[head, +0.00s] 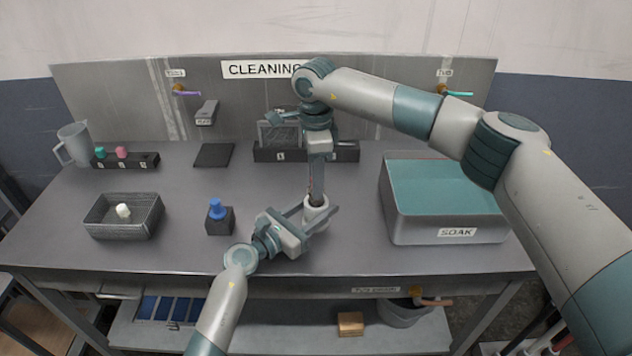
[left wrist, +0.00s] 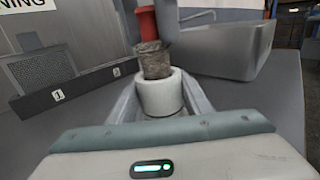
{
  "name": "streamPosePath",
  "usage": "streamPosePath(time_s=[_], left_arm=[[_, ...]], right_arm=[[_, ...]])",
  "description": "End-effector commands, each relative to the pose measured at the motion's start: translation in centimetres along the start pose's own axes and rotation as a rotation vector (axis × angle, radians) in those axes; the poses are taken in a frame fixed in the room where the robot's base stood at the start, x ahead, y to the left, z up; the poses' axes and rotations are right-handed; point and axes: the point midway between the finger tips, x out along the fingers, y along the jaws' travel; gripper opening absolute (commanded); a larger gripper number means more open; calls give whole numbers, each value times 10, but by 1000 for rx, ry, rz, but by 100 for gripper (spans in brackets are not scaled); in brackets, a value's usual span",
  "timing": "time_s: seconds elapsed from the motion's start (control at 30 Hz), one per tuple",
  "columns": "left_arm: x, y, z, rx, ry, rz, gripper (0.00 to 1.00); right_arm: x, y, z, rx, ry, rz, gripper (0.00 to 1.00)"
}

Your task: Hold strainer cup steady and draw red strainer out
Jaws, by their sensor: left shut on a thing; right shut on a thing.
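The white strainer cup (head: 316,214) stands near the table's front middle. My left gripper (head: 321,211) is shut on it, one finger on each side; the cup (left wrist: 162,97) also shows between the fingers in the left wrist view. The red strainer has a red handle (left wrist: 147,22) and a brownish mesh body (left wrist: 153,60). Much of the mesh shows above the cup's rim, tilted slightly; its lower end is hidden at the cup mouth. My right gripper (head: 316,190) points straight down over the cup, shut on the strainer's handle, which it mostly hides in the head view.
The grey SOAK basin (head: 457,234) with teal liquid stands to the right. A small dark block with a blue-topped item (head: 216,209) and a mesh tray (head: 122,230) with a white piece are to the left. A numbered rack (head: 345,153) is behind. The table between is clear.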

Motion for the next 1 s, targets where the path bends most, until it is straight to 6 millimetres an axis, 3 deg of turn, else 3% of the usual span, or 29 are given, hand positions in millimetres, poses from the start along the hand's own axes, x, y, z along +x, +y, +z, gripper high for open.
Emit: streamPosePath(time_s=[1.0], left_arm=[[0,0,0,0,0,0,19]], right_arm=[[-34,1,0,0,-1,-1,6]])
